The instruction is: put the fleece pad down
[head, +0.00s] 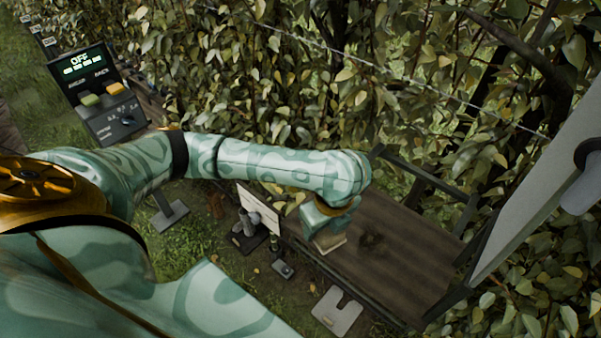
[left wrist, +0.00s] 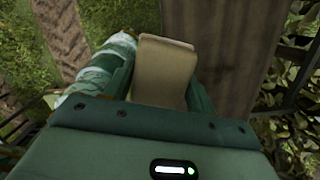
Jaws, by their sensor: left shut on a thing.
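My left gripper (head: 325,233) points down over the left side of a brown wooden deck (head: 405,250). It is shut on the fleece pad, a cream block whose pale edge (head: 333,246) shows below the fingers in the head view. In the left wrist view the pad (left wrist: 166,62) stands out between the two green fingers, with the deck (left wrist: 228,45) beside it. I cannot tell whether the pad touches the deck. My right gripper is not in view.
The deck has dark rails and a dark round mark (head: 372,239); its right part is bare. A control box (head: 100,95) reading OFF stands at upper left. A white board (head: 259,207) and small tools are left of the deck. Leafy hedge rises behind.

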